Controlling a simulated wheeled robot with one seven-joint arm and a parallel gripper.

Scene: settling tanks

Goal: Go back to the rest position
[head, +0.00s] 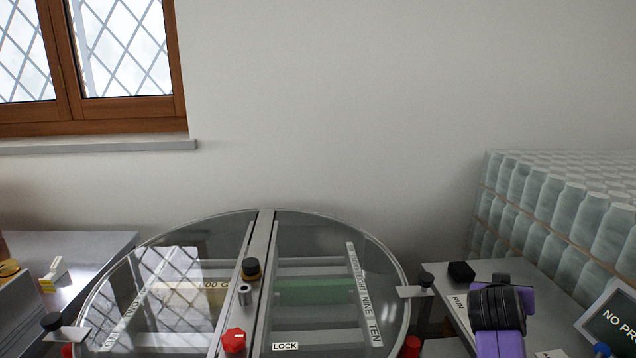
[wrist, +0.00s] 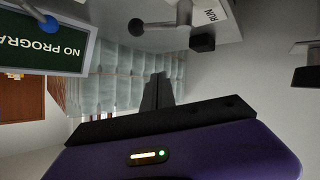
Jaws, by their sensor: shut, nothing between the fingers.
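My gripper shows in the wrist view (wrist: 157,90) as two dark fingers side by side, shut with nothing between them. In the head view, the purple and black end of my arm (head: 498,312) is at the lower right, in front of the grey bench with the RUN label; the fingertips cannot be made out there. It is right of the round glass-topped tank (head: 150,290) and apart from it in the picture.
A metal bar (head: 262,235) with a red knob (head: 233,340) crosses the tank top. The RUN bench (head: 530,280) carries a black block (head: 461,272). A dark screen (head: 612,318) stands far right, before stacked jars (head: 560,200). The wall above is clear.

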